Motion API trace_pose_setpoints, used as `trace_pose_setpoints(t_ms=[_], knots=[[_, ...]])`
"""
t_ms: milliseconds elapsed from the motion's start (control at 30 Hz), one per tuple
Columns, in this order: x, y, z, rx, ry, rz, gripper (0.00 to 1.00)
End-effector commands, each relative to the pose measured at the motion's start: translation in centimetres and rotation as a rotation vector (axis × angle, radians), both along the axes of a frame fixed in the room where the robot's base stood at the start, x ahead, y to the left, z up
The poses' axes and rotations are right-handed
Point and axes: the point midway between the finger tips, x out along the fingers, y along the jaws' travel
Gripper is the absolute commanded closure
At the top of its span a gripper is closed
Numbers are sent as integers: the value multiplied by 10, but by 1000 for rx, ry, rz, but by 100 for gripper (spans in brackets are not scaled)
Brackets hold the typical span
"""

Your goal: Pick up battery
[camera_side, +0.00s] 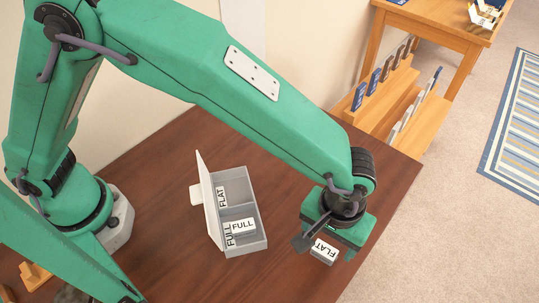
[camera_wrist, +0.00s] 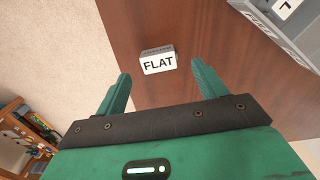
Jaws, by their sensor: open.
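A small white block battery (camera_side: 323,252) marked FLAT lies on the brown table near its right edge. In the wrist view the battery (camera_wrist: 158,63) shows its FLAT face, between and slightly beyond my fingertips. My gripper (camera_side: 327,244) is open over the battery; in the wrist view my gripper (camera_wrist: 161,73) has a finger on each side, with gaps to the battery. A grey two-compartment box (camera_side: 262,244) with its lid open stands left of my gripper. Its far compartment is marked FLAT and looks empty. Its near compartment, marked FULL, holds a FULL battery (camera_side: 243,225).
The brown table (camera_side: 160,215) is clear between the box and the battery. A wooden side table (camera_side: 440,30) and a wooden rack (camera_side: 395,105) with several upright items stand beyond the far edge. Carpet (camera_side: 440,220) lies right of the table.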

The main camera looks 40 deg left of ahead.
Motion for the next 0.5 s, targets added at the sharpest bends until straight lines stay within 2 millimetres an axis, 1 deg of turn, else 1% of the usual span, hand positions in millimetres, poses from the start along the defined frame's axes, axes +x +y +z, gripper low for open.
trace_pose_setpoints(t_ms=[100,300,400,500], knots=[[-1,-1,-14,4,2,0,29],[-1,-2,-36,2,1,0,29],[-1,-2,-42,2,1,0,29],[-1,-2,-44,1,0,0,29]])
